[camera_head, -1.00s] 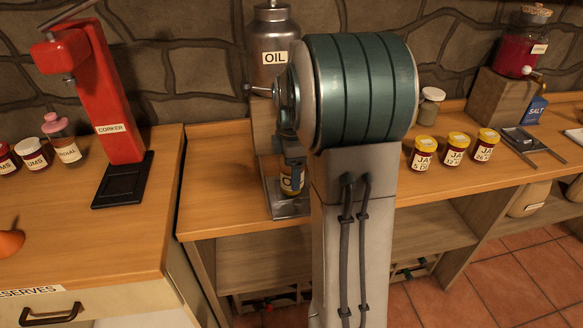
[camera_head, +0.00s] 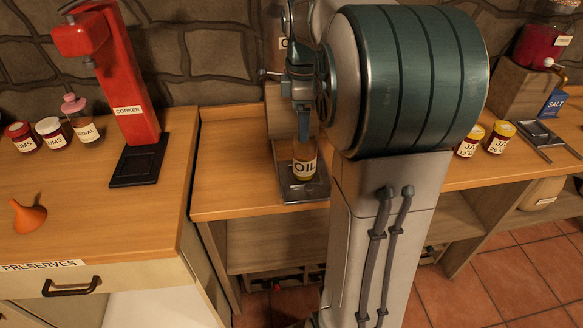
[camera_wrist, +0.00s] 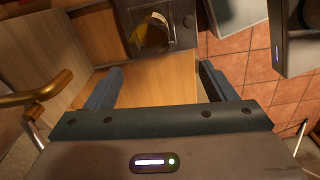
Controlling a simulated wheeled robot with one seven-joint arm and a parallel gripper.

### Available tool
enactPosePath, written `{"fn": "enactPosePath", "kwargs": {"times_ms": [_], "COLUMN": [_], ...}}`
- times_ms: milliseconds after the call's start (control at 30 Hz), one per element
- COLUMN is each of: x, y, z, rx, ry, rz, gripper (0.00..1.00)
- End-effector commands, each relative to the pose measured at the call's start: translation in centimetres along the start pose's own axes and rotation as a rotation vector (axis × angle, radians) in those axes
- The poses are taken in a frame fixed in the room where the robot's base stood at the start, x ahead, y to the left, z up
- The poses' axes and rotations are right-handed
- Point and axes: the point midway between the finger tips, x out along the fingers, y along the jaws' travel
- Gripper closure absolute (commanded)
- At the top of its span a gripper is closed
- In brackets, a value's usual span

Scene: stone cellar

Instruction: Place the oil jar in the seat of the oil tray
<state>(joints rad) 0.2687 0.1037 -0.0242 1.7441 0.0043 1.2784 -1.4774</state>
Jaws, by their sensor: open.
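The oil jar (camera_head: 305,165), small with a white OIL label and amber contents, stands upright on the metal oil tray (camera_head: 290,195) near the counter's front edge. Whether its base is fully down in the seat is hidden. In the wrist view the jar (camera_wrist: 150,38) is at the top, on the dark plate of the tray (camera_wrist: 184,38). My gripper (camera_head: 303,135) points down just above the jar in the head view, partly beside my large arm joint. In the wrist view my gripper (camera_wrist: 160,78) has its fingers wide apart with nothing between them.
A red corker (camera_head: 125,110) stands on the left counter near several jars and an orange funnel (camera_head: 28,215). Yellow-lidded jars (camera_head: 484,140) and a salt box (camera_head: 553,104) are to the right. The large oil can behind is mostly hidden by my arm.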

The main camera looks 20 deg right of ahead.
Motion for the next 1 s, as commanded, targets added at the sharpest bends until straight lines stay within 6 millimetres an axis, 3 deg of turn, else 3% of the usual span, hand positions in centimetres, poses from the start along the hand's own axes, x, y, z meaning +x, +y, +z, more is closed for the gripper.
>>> {"fn": "enactPosePath", "kwargs": {"times_ms": [300,500,600,767,1000], "x": [2.1,4.8,6.0,7.2,7.4], "y": [-10.4,-16.8,-19.0,-20.9,-21.2], "z": [-4.0,-5.0,-5.1,-5.1,-5.1], "rx": [0.544,0.895,1.026,1.147,1.176], "ry": [0.05,0.108,0.133,0.155,0.16], "rz": [0.067,0.087,0.089,0.086,0.085], "gripper": [0.23,0.23,0.23,0.23,0.23]}}
